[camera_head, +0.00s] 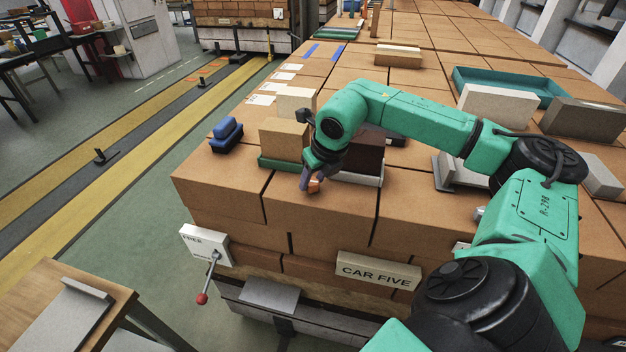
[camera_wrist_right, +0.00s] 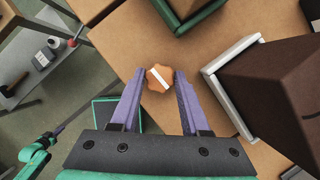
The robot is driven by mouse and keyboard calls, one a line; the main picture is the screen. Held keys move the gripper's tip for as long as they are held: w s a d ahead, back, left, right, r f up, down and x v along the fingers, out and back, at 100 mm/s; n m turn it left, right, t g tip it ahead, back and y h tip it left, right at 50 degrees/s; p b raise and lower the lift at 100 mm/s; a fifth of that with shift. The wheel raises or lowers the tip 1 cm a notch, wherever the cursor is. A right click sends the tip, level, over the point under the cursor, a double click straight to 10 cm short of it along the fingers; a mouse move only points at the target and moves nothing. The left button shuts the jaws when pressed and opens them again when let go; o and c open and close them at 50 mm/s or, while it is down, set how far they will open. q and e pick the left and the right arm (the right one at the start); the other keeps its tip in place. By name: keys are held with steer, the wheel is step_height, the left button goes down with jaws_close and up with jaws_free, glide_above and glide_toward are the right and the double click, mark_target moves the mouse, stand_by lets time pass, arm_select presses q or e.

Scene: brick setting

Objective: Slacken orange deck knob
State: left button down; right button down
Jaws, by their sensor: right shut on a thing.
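The orange knob (camera_wrist_right: 157,84) is a small lobed knob with a white stripe across its top. It lies on the brown brick deck (camera_head: 283,210), close to the front edge, and also shows in the head view (camera_head: 315,186). My right gripper (camera_wrist_right: 160,76) has its two purple fingers on either side of the knob and is shut on it. In the head view the right gripper (camera_head: 313,183) points down at the deck and partly covers the knob.
A tan block (camera_head: 284,137) in a green holder stands left of the gripper, and a dark brown block (camera_head: 364,152) in a pale holder stands right. A blue block (camera_head: 227,131) sits at the left edge. A red-tipped lever (camera_head: 207,280) hangs on the front face near a CAR FIVE sign (camera_head: 378,270).

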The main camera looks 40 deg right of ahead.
steer(key=n+b, duration=0.1)
steer(key=n+y+b, duration=0.1)
steer(key=shift+d+f+n+b, duration=0.15)
steer(key=shift+f+n+b, duration=0.05)
steer(key=shift+n+b, duration=0.15)
steer(key=shift+r+n+y+b, duration=0.1)
steer(key=shift+n+y+b, duration=0.35)
steer(key=shift+n, duration=0.4)
steer(key=shift+r+n+y, duration=0.1)
steer(key=shift+n+y, duration=0.15)
steer(key=shift+n, duration=0.65)
steer(key=n, duration=0.1)
steer(key=n+y, duration=0.1)
steer(key=shift+w+d+r+n+g+p, duration=0.1)
steer(key=shift+r+n+g+p, duration=0.05)
steer(key=shift+n+g+p, duration=0.2)
steer(key=shift+n+g+y+p, duration=0.4)
steer(key=shift+n+p, duration=0.25)
steer(key=shift+n, duration=0.6)
steer(key=shift+c, duration=1.9)
jaws_free()
